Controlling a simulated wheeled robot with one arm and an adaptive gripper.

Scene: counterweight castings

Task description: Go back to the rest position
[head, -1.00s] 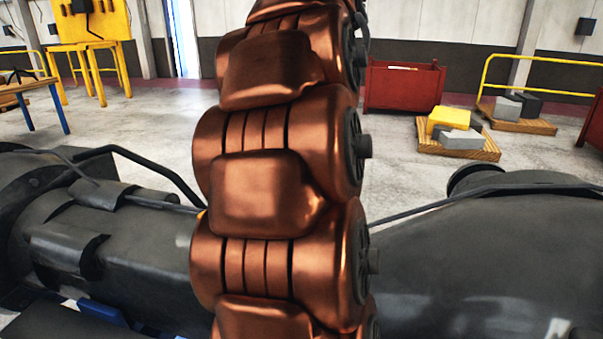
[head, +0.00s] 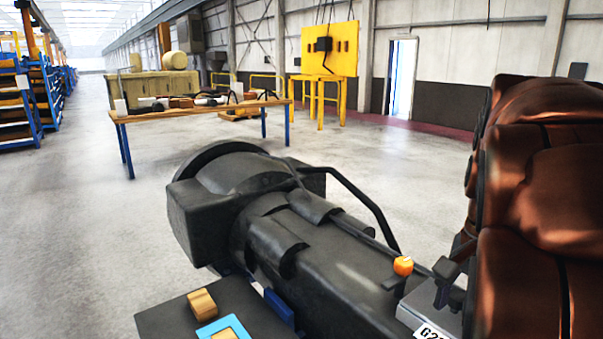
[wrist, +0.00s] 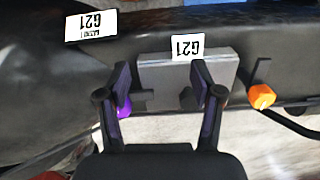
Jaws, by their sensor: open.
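My gripper (wrist: 160,78) shows in the wrist view, its two dark fingers spread apart with nothing held between them. The fingers reach over a grey box (wrist: 222,70) with a white G21 label (wrist: 187,47) and dark fittings on its near side. A purple knob (wrist: 124,107) shows by the left finger, and an orange knob (wrist: 262,97) lies to the right of the box. In the head view I see the orange knob (head: 403,265) and part of the grey box (head: 430,318); I cannot make out my gripper there.
A big black casting (head: 330,250) lies close in front. A copper-coloured ribbed body (head: 570,200) blocks the right side. A dark panel (head: 180,322) is at the bottom. A workbench (head: 205,108) and yellow stand (head: 325,85) stand beyond. The floor at left is clear.

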